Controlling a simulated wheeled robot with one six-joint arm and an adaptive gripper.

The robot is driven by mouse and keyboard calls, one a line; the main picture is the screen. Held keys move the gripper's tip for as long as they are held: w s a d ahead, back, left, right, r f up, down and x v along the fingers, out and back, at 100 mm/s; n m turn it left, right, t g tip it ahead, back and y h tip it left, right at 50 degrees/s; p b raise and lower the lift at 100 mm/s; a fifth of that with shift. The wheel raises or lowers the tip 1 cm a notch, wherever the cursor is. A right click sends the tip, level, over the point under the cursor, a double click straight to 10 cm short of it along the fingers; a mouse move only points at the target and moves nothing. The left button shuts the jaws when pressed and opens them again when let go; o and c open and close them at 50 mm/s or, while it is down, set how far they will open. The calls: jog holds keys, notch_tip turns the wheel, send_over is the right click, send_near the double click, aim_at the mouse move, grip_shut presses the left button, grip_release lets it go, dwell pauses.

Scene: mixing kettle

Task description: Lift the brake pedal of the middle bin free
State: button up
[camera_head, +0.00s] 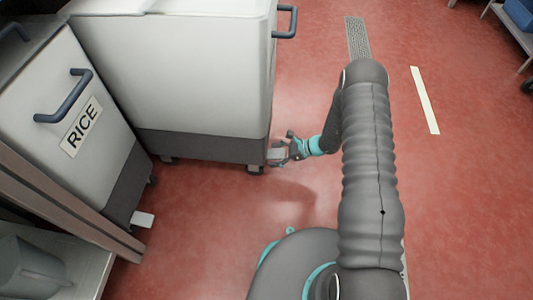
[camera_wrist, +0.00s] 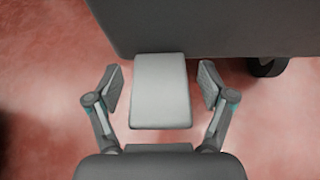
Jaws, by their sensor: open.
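The middle bin (camera_head: 190,75) is a white bin with a dark grey lower band, standing on castors. Its brake pedal (camera_wrist: 160,92) is a light grey flat plate sticking out from under the dark base edge (camera_wrist: 210,25) in the wrist view. It also shows in the head view (camera_head: 276,154) at the bin's lower right corner. My gripper (camera_wrist: 161,88) is open, with one finger on each side of the pedal and a gap on both sides. In the head view my gripper (camera_head: 280,150) is low near the floor beside the bin.
A bin labelled RICE (camera_head: 75,120) stands at the left, with its own pale pedal (camera_head: 142,219) near the floor. A castor (camera_wrist: 267,67) is right of the pedal. A shelf (camera_head: 60,265) is at lower left. Red floor is clear to the right.

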jog(key=shift+p+v, duration=0.6)
jog(key=shift+v, duration=2.9)
